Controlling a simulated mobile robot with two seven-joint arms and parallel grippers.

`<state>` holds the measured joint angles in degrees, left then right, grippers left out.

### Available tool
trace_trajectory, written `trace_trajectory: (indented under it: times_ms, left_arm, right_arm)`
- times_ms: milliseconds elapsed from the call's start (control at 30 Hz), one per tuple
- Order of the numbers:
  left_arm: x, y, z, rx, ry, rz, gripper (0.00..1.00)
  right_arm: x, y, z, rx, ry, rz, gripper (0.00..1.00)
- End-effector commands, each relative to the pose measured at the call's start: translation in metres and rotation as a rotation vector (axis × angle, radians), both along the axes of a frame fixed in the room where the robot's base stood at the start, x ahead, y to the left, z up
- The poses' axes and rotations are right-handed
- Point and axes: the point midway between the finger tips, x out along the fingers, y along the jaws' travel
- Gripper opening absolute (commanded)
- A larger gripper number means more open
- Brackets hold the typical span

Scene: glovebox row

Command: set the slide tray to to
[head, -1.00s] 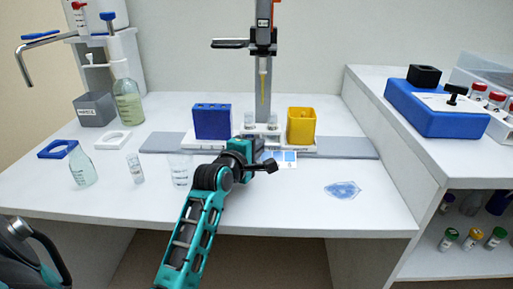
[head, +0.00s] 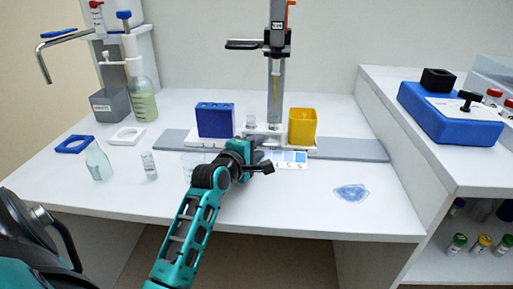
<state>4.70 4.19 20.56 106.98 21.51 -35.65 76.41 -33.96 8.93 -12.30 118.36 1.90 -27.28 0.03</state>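The slide tray is a white carriage (head: 303,149) on a long grey rail (head: 350,149) along the bench. It carries a blue box (head: 216,121) at its left, a yellow open box (head: 302,127) at its right and small clear vials (head: 251,121) between them. A strip with blue squares and the numbers 4, 5 and 6 (head: 290,160) lies in front; its left part is hidden behind my arm. My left gripper (head: 264,167) is at the tray's front edge, left of the visible numbers. Its fingers are dark and partly hidden, so contact and opening are unclear. My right gripper is out of view.
A grey column (head: 276,85) with a yellow-tipped tool stands behind the tray. Glass bottles (head: 98,161) and a small vial (head: 149,166) stand at the left. A clear blue sheet (head: 351,193) lies on free bench at the right. A raised shelf (head: 430,150) bounds the right.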

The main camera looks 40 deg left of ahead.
Motion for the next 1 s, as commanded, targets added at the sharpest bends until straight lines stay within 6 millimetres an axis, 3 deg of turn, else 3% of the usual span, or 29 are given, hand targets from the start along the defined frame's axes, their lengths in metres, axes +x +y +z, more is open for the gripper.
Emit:
trace_trajectory:
  times_ms: [267,700,1000]
  left_arm:
    - [-0.011,-0.002,0.003,-0.001,0.001,0.0,0.38]
    - [-0.095,-0.015,0.02,0.001,0.002,0.001,0.38]
    - [-0.124,-0.019,0.024,0.0,0.001,0.0,0.38]
  right_arm:
    - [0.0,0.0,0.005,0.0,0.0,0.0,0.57]
    - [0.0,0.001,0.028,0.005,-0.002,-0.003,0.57]
    - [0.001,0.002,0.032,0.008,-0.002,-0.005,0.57]
